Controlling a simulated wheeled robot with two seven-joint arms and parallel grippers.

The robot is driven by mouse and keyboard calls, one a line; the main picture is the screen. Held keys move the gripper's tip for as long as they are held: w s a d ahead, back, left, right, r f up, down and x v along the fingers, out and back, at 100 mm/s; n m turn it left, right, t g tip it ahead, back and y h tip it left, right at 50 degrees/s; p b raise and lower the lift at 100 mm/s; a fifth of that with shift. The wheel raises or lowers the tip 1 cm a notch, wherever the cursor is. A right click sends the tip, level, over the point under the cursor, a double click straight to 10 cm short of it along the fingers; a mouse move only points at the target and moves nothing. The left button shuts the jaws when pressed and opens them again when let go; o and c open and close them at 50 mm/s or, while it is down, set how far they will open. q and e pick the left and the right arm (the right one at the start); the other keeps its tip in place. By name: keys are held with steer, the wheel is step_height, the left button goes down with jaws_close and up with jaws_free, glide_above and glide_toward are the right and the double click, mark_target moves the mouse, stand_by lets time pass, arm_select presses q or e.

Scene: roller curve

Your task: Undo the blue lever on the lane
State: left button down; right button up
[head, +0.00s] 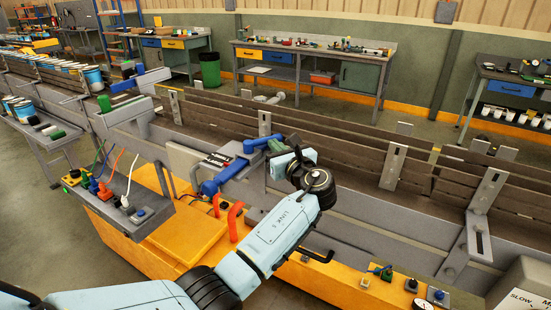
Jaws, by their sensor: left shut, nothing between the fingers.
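A blue lever (224,177) sits on the near side of the conveyor lane, left of the picture's middle. A blue piece (258,142) with a greenish end shows just above and right of it, close to my gripper. My left gripper (297,160) is over the lane, right of the nearer lever. It is shut and holds nothing. My wrist partly hides it, so I cannot tell whether it touches the blue piece. My right gripper is not in view.
Grey metal brackets (394,166) stand along the lane's rails. Red handles (234,222) rise from the orange base near my arm. A grey shelf (135,205) with plugs and cables juts out at the left. Workbenches (312,66) stand behind, across open floor.

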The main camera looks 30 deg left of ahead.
arm_select(q)
steer(key=shift+w+a+n+g+y, duration=0.25)
steer(key=shift+w+n+g+y, duration=0.3)
steer(key=shift+n+g+y, duration=0.35)
steer(key=shift+w+a+g, duration=0.15)
steer(key=shift+a+g, duration=0.05)
steer(key=shift+g, duration=0.2)
steer(key=shift+w+a, duration=0.15)
steer(key=shift+w, duration=0.15)
steer(key=shift+w+a, duration=0.2)
steer(key=shift+w, duration=0.05)
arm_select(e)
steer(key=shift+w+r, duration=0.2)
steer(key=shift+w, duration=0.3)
arm_select(q)
steer(key=shift+a, duration=0.1)
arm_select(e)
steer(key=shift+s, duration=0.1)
